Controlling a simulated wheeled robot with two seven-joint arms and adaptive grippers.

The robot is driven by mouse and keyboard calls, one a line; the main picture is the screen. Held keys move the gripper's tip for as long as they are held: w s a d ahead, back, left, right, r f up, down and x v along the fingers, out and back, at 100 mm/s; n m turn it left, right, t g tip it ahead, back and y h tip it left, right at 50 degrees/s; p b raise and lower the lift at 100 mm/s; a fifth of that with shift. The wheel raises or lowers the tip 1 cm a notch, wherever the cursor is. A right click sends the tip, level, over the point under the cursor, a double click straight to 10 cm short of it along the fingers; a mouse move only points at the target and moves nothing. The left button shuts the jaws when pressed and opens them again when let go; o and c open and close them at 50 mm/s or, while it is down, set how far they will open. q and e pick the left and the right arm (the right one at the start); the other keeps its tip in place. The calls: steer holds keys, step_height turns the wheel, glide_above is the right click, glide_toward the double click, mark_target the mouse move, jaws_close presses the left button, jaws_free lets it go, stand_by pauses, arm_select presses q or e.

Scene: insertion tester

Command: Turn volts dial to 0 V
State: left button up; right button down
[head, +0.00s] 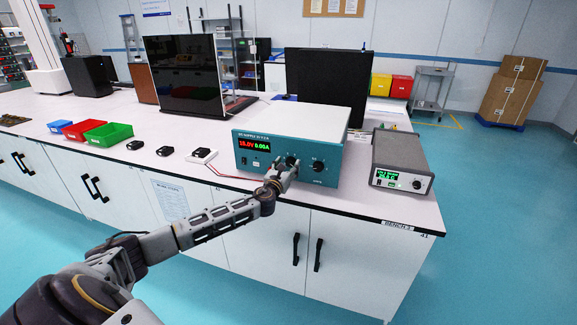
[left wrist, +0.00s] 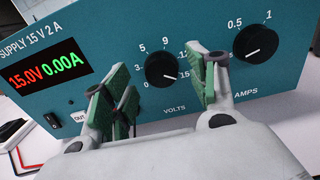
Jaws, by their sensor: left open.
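The teal power supply (head: 283,146) stands on the white bench with its front facing me. Its display (left wrist: 45,75) reads 15.0V in red and 0.00A in green. The black volts dial (left wrist: 161,69) has a white pointer aimed right and slightly down, near the 15 end of its scale. My left gripper (head: 285,171) is at the panel front, and in the left wrist view its open fingers (left wrist: 165,90) stand on either side of the volts dial, apart from it. The gripper hides part of the dial in the head view. My right gripper is out of view.
The amps dial (left wrist: 255,42) is just right of my right finger. An output switch (left wrist: 52,120) is at lower left on the panel. A grey instrument (head: 402,161) stands right of the supply. Green, red and blue bins (head: 108,134) are at left on the bench.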

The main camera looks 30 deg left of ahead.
arm_select(q)
steer(key=shift+w+a, duration=0.15)
steer(key=shift+w, duration=0.6)
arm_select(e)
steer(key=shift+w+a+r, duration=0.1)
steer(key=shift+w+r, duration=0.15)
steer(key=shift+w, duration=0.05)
arm_select(q)
steer(key=shift+c, duration=0.2)
steer(key=c, duration=1)
steer(key=shift+o, duration=0.2)
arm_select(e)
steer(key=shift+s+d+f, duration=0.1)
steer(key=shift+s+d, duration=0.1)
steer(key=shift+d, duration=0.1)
